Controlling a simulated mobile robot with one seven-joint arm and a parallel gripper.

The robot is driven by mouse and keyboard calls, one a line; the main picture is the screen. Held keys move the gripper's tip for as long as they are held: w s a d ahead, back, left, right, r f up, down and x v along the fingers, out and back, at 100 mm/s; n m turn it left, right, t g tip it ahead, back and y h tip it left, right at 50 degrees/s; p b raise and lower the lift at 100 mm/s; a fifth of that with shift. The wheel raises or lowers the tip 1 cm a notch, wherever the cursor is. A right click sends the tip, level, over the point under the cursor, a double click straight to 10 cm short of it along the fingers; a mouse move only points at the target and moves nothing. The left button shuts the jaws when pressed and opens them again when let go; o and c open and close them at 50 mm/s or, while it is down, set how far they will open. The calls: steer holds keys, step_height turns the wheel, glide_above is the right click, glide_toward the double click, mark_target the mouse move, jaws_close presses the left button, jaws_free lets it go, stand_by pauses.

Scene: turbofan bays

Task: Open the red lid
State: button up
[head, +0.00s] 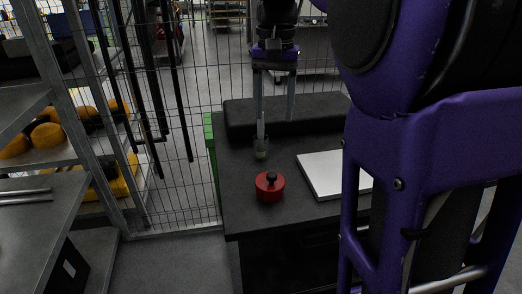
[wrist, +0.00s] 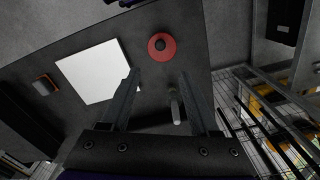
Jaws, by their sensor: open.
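A round red pot with a red lid (head: 269,184) and a black knob stands on the dark worktop, left of centre. From above, in the wrist view, the red lid (wrist: 169,54) shows as a disc with the knob in its middle; it looks closed. My gripper (head: 274,117) points down above the back of the worktop, behind the pot and apart from it. Its fingers are spread and empty. In the wrist view my gripper (wrist: 158,74) has the lid beyond its fingertips, slightly to the right of centre.
A small clear jar (head: 261,152) with something upright in it stands behind the pot, close below my gripper's left finger. A white flat panel (head: 325,172) lies to the right. A raised black block (head: 240,118) runs along the back. Wire fencing (head: 190,190) stands left.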

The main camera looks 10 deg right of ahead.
mark_target(272, 173)
step_height(272, 173, down, 16)
steer(key=b, duration=0.3)
steer(key=shift+f, duration=0.1)
jaws_close()
stand_by(1.3)
